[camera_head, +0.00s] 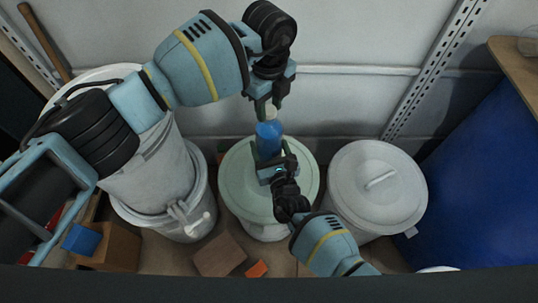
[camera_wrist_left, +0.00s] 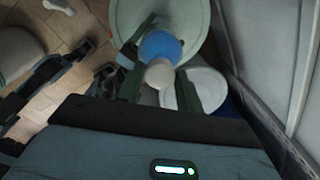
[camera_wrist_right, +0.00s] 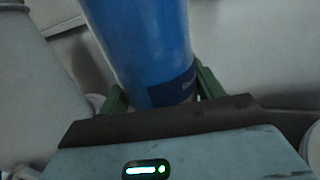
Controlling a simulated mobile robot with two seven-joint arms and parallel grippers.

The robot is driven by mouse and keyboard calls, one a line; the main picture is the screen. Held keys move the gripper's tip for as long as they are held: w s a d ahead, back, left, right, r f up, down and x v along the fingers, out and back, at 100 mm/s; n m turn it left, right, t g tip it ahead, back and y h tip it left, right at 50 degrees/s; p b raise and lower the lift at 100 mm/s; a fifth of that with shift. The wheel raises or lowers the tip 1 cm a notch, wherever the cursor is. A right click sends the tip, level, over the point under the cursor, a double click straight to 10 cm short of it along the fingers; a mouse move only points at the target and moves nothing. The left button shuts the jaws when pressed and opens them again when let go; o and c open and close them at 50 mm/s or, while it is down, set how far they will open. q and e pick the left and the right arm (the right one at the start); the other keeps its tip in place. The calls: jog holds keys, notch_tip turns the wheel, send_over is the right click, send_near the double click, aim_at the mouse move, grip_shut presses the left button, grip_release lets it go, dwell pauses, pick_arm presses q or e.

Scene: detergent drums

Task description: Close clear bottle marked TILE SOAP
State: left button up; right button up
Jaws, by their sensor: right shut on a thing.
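A blue bottle (camera_head: 268,138) stands above the pale green drum lid, held upright or nearly so. My right gripper (camera_head: 272,168) is shut on its lower part. In the right wrist view the bottle (camera_wrist_right: 140,45) fills the space between the fingers, with part of a dark label at its lower edge; the lettering is not readable. A small white cap (camera_wrist_left: 160,73) is between the fingers of my left gripper (camera_wrist_left: 158,88), over the bottle's top. The frames do not show whether the fingers grip the cap, or whether it touches the bottle. My left gripper also shows above the bottle (camera_head: 270,104).
The pale green lidded drum (camera_head: 240,190) is below both grippers. A white lidded drum (camera_head: 360,165) stands to its right, large white drums (camera_head: 165,185) to its left. A blue drum (camera_head: 485,165) is at the far right. Cardboard boxes (camera_head: 218,255) lie on the floor in front.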

pick_arm(q)
jog(key=c, duration=0.7)
jog(key=m, duration=1.1)
jog(key=shift+m, duration=0.3)
jog(key=m, duration=0.4)
jog(key=shift+m, duration=0.3)
jog(key=m, duration=0.9)
jog(key=shift+m, duration=0.3)
jog(key=m, duration=1.2)
jog(key=shift+f, duration=0.1)
jog(key=m, duration=0.6)
jog(key=shift+m, duration=0.4)
jog(key=m, duration=0.7)
